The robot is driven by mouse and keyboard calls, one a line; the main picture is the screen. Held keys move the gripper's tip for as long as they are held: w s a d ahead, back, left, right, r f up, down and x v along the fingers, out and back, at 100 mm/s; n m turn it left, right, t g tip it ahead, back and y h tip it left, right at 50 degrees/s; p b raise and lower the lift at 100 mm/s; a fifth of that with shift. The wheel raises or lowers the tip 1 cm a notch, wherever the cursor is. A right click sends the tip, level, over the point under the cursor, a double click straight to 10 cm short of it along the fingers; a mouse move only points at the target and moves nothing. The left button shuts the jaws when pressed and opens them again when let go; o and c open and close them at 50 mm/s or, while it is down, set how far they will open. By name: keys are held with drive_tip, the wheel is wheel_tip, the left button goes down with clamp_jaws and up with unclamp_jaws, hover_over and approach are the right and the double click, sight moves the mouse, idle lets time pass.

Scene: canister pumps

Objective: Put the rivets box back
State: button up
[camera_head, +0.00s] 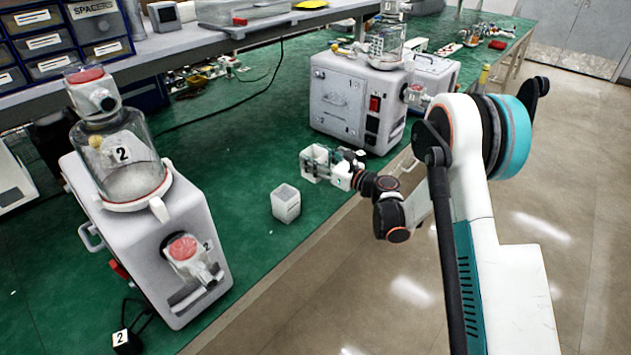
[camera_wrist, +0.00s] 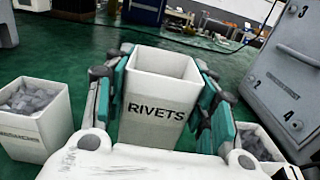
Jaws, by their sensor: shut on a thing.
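The rivets box (camera_wrist: 152,124) is a white, open-topped, tapered box with RIVETS printed on its front. It is upright in the middle of the wrist view, and the part of its inside that shows looks empty. My gripper (camera_wrist: 160,95) is shut on it, with a teal-lined finger against each side. In the head view the box (camera_head: 314,162) is at my gripper (camera_head: 330,172), over the green bench near its front edge. I cannot tell whether its base touches the bench.
A white box of grey pieces (camera_wrist: 34,112) stands left of my gripper; the head view shows it too (camera_head: 286,204). Another such box (camera_wrist: 262,143) is close on the right, partly hidden. Canister pump machines stand left (camera_head: 150,235) and behind (camera_head: 350,105). Green bench between them is mostly clear.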

wheel_tip(320, 180, down, 6)
drive_tip(key=shift+f+b, duration=0.25)
drive_tip(key=shift+b, duration=0.8)
drive_tip(key=shift+r, duration=0.1)
drive_tip(key=o, duration=1.2)
drive_tip(key=shift+o, duration=0.2)
